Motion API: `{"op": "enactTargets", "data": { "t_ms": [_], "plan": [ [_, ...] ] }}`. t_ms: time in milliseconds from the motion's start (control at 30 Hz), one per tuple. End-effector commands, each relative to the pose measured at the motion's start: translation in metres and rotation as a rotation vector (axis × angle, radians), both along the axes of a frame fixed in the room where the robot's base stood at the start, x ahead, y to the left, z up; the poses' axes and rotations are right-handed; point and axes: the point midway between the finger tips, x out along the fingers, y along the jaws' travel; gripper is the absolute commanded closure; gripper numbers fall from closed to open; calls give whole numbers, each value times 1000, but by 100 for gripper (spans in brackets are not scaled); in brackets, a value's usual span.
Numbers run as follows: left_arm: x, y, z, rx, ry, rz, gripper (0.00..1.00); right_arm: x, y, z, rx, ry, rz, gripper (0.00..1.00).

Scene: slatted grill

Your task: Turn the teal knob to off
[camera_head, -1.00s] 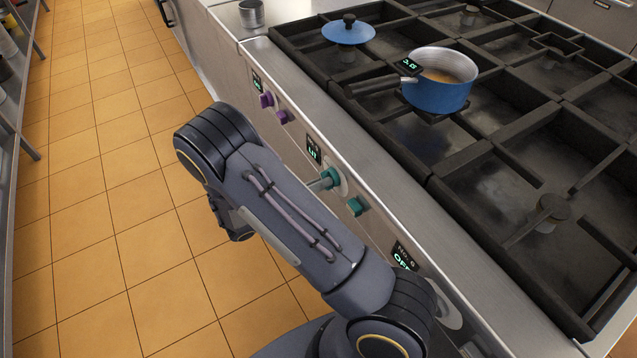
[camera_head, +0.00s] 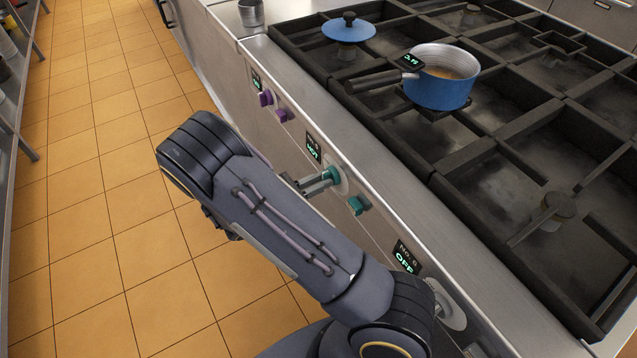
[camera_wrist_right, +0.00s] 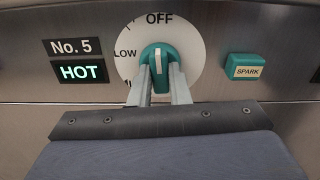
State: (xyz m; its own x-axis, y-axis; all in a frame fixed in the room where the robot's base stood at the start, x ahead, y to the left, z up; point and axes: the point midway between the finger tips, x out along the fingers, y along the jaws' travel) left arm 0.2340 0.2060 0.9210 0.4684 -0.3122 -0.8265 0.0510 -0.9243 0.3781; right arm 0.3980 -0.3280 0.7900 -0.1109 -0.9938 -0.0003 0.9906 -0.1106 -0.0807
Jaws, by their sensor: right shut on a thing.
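The teal knob (camera_wrist_right: 157,62) sits on a white dial (camera_wrist_right: 193,62) marked OFF and LOW in the right wrist view. Its white pointer line stands almost straight up, toward OFF. The No. 5 display (camera_wrist_right: 81,71) beside it reads HOT. My right gripper (camera_wrist_right: 159,84) is shut on the knob, one finger on each side. In the head view the knob (camera_head: 331,174) is on the front panel, with the right gripper (camera_head: 323,180) reaching it from the left. My left gripper is out of view.
A teal SPARK button (camera_wrist_right: 247,67) is right of the dial. Purple controls (camera_head: 266,98) sit farther along the panel. A blue pot (camera_head: 440,88) and a blue lid (camera_head: 348,31) stand on the black grates. The tiled floor (camera_head: 90,200) at left is clear.

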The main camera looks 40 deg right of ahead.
Motion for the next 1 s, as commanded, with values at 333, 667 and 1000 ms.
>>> {"op": "enactTargets", "data": {
  "t_ms": [333,667,1000],
  "plan": [
    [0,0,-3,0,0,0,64,0,1,0,-8,-92,2,100],
    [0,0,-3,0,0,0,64,0,1,0,-9,-99,1,100],
    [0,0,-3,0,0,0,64,0,0,0,-10,-97,1,62]
  ]
}}
